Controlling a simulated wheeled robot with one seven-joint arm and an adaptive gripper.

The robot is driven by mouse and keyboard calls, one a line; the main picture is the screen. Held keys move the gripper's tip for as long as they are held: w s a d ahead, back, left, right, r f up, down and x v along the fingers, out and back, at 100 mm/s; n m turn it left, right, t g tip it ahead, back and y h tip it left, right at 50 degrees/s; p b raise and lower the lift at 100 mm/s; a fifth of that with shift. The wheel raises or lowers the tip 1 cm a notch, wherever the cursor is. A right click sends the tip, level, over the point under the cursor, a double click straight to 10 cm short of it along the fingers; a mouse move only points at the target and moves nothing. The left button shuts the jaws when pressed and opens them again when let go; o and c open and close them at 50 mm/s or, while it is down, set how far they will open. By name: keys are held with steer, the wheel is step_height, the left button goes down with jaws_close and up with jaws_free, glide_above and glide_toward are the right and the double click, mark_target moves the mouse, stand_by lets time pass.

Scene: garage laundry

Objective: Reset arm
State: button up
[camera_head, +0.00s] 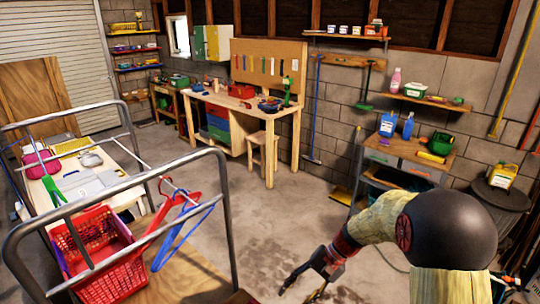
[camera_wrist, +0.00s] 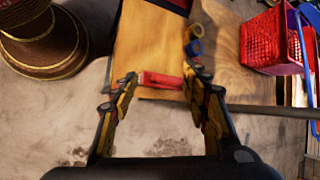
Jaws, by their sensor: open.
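My arm reaches in from the lower right of the head view. My gripper (camera_head: 312,280) hangs over the concrete floor, right of the metal-railed cart. In the wrist view my gripper (camera_wrist: 159,75) has its two yellow-and-black fingers spread apart. Nothing is held between them. A small red thing (camera_wrist: 160,80) shows in the gap between the fingertips, on a wooden surface (camera_wrist: 143,45) beyond them. Its distance from the fingers is hard to tell. Blue and yellow rolls (camera_wrist: 195,46) are just right of it.
The cart's metal rail (camera_head: 228,200) stands left of my gripper, with a red basket (camera_head: 105,262) and red and blue hangers (camera_head: 185,225). A workbench (camera_head: 235,112) stands at the back. A grey cabinet (camera_head: 405,160) stands by the right wall. The middle floor is clear.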

steer(key=s+d+r+n+t+h+b, duration=0.1)
steer(key=s+d+r+t+h+b, duration=0.1)
steer(key=s+r, duration=0.3)
steer(key=s+d+r+n+t+h+b, duration=0.2)
steer(key=s+d+r, duration=0.3)
steer(key=s, duration=0.5)
steer(key=s+d+r+n+t+h+b, duration=0.2)
steer(key=s+d+r+t+h, duration=0.1)
steer(key=s, duration=0.4)
step_height(320, 180, up, 2)
steer(key=shift+s+d+r+t, duration=0.2)
steer(key=shift+s+d+t, duration=0.05)
steer(key=shift+d+t, duration=0.3)
steer(key=shift+c, duration=0.7)
